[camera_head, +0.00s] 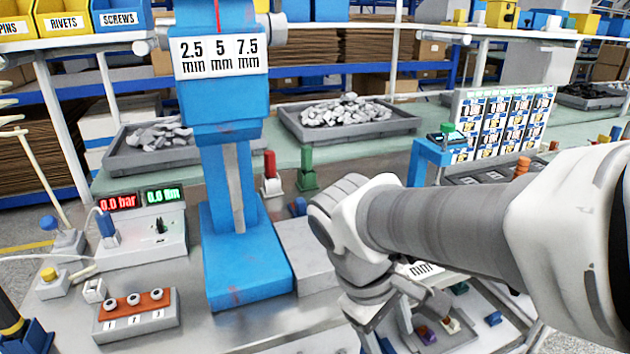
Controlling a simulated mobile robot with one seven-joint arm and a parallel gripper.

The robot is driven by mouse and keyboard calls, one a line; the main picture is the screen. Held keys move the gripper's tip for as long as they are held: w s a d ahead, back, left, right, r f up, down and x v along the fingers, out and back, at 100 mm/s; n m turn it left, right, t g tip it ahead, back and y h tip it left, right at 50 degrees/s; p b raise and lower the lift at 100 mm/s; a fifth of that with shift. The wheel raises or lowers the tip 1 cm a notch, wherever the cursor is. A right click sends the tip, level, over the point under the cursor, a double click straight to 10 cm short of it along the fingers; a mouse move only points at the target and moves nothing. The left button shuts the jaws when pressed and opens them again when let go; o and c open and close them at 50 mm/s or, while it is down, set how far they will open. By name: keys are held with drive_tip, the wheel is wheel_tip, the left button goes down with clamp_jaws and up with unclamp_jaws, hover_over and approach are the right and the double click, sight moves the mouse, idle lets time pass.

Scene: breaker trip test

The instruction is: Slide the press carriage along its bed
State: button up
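The blue press (222,170) stands upright at the centre-left, with a sign reading 2.5, 5 and 7.5 mm. Its blue foot (245,268) rests on the grey worktop. A flat grey block (306,252) lies just right of the foot and looks like part of the bed; my arm hides its right side. I cannot tell which part is the carriage. My gripper (388,328) points down right of the press, low in the picture, apart from the blue foot. Its fingers are partly hidden and run towards the lower edge, so its opening is unclear.
A gauge box (145,235) and a numbered fixture (135,315) stand on the left. Red (270,172) and green (307,170) upright pieces stand behind the press. A tray of small parts (460,335) lies right of my gripper. Grey bins (350,128) line the back.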

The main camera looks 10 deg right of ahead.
drive_tip(key=w+a+r+n+t+h+p, duration=0.1)
drive_tip(key=w+a+n+t+h+p, duration=0.35)
drive_tip(key=a+n+h, duration=0.35)
drive_tip(key=w+a+r+n+t+h+p, duration=0.1)
drive_tip(key=w+a+n+t+h+p, duration=0.3)
drive_tip(key=n, duration=0.7)
drive_tip(key=shift+m+g, duration=0.3)
drive_tip(key=shift+g, duration=0.15)
drive_tip(key=x, duration=0.5)
drive_tip(key=w+x, duration=0.1)
drive_tip(key=x, duration=1)
drive_tip(key=shift+w+a+r+b, duration=0.1)
drive_tip(key=shift+w+r+b, duration=0.2)
drive_tip(key=shift+r, duration=0.05)
clamp_jaws()
